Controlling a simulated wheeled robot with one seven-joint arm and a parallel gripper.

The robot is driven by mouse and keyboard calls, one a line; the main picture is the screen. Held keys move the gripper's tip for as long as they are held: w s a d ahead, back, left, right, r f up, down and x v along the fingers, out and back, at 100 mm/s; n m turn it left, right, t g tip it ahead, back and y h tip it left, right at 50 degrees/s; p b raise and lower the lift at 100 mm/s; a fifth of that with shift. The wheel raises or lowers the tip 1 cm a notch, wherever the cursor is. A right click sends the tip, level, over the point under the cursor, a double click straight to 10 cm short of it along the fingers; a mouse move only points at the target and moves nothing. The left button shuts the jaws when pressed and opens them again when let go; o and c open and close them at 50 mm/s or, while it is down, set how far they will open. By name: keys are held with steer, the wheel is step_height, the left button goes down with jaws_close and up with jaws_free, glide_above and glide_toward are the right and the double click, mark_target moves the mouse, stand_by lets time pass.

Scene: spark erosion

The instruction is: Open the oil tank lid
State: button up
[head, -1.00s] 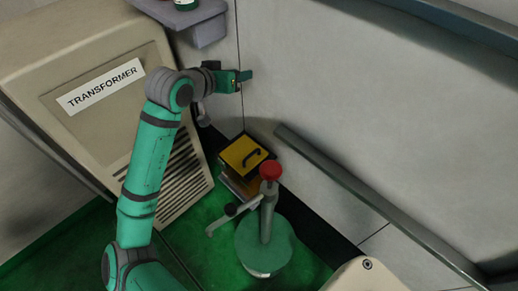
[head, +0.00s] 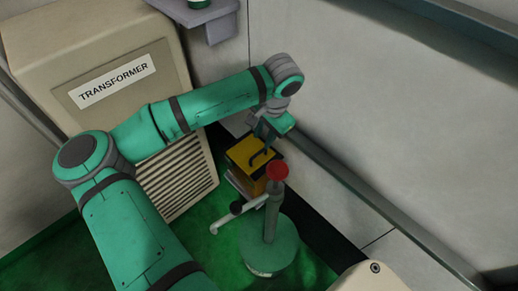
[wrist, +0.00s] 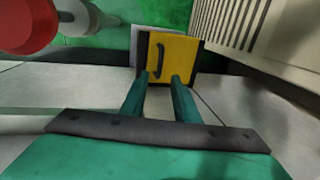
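The oil tank appears to be the small box with a yellow lid (head: 239,152) and a dark handle on top, standing on the floor by the wall. The lid lies flat on the box. In the wrist view the lid (wrist: 180,62) is just beyond my fingertips, with its dark handle (wrist: 160,58) slightly left of its middle. My gripper (head: 264,142) is above the lid, pointing down. In the wrist view my gripper (wrist: 161,77) shows two green fingers apart with nothing between them. In the head view my gripper partly hides the handle.
A green stand with a red knob (head: 277,170) and a side lever (head: 228,216) is close in front of the box. The transformer cabinet (head: 112,85) is to the left. A grey rail (head: 350,190) and the wall are to the right.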

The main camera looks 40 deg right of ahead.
mark_target(259, 153)
steer(key=f, duration=0.3)
steer(key=w+f, duration=0.1)
steer(key=f, duration=0.5)
steer(key=shift+w, duration=0.4)
jaws_close()
stand_by(0.9)
